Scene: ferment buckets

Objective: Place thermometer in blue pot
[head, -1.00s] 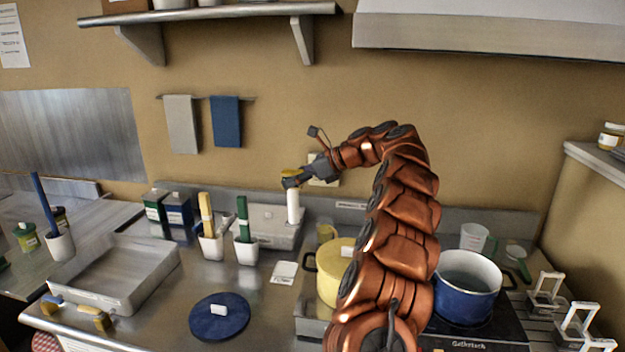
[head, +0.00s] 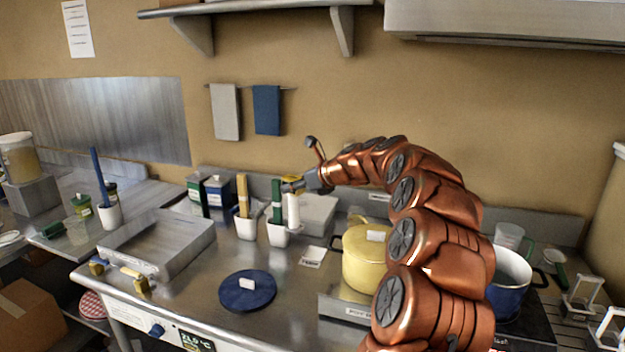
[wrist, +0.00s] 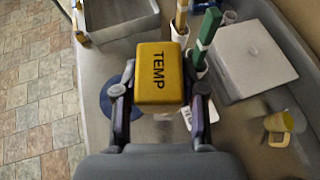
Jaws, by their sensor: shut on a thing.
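The thermometer has a yellow block marked TEMP (wrist: 157,75) and a white stem (head: 293,212) that hangs down upright. My gripper (head: 293,184) is shut on the yellow block and holds it above the counter, near the green-handled tool. In the wrist view the fingers of my gripper (wrist: 160,98) press on both sides of the block. The blue pot (head: 508,290) stands on the stove at the right, open at the top. My arm hides its left part. It is far to the right of my gripper.
A yellow lidded pot (head: 366,265) stands between my gripper and the blue pot. White cups (head: 247,228) with upright tools and a grey box (head: 318,214) are close by. A blue lid (head: 247,291) lies on the counter. A steel tray (head: 158,250) is at left.

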